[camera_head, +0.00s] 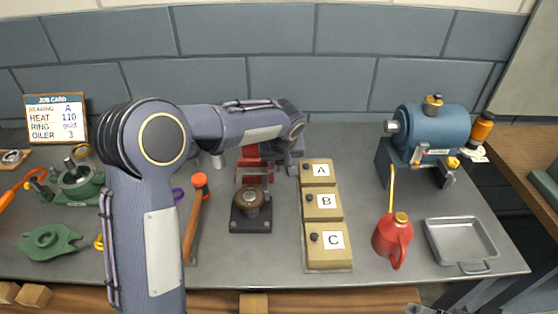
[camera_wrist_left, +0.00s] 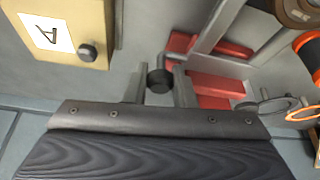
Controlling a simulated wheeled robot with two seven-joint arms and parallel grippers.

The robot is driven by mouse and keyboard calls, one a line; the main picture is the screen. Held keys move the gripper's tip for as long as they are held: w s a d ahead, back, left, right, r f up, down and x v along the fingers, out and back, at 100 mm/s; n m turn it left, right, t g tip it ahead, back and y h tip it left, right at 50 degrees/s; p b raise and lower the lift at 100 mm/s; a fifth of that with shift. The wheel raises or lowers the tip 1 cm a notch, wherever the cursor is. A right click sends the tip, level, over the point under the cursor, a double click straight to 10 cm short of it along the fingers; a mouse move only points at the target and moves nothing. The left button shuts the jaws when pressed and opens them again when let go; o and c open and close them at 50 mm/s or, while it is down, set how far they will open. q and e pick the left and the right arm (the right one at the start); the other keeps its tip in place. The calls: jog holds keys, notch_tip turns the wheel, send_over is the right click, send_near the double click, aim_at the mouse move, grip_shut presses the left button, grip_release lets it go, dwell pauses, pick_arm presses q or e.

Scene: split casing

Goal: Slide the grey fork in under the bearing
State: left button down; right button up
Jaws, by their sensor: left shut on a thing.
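A brown, ring-shaped part, apparently the bearing (camera_head: 249,198), sits on a dark block in the head view; its edge also shows at the top right of the left wrist view (camera_wrist_left: 296,12). Two grey bars (camera_wrist_left: 212,28) stretch between it and a red part (camera_wrist_left: 215,88); they may be the grey fork, but I cannot tell surely. My left gripper (camera_wrist_left: 160,88) is shut on a black knob (camera_wrist_left: 159,78) beside the red part. A dark shape at the bottom edge of the head view may be my right gripper (camera_head: 428,309).
Box A (camera_head: 319,171), box B (camera_head: 323,205) and box C (camera_head: 328,243) stand close to the right of my left gripper. A hammer (camera_head: 194,215) lies to the left. A red oil can (camera_head: 393,238) and a metal tray (camera_head: 461,242) are farther right. Bare bench lies in front of the dark block.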

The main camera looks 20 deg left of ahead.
pick_arm(q)
jog(key=s+b, duration=0.1)
jog(key=s+d+b, duration=0.1)
jog(key=s+b, duration=0.2)
jog(key=s, duration=0.1)
jog(key=shift+s+d+f, duration=0.1)
jog(key=shift+s+d, duration=0.1)
jog(key=shift+d, duration=0.1)
jog(key=shift+s+d+b, duration=0.1)
jog(key=shift+s+b, duration=0.2)
jog(key=shift+s, duration=0.1)
jog(key=c, duration=1.6)
grip_release()
jog(key=shift+o, duration=0.5)
jog(key=shift+s, duration=0.1)
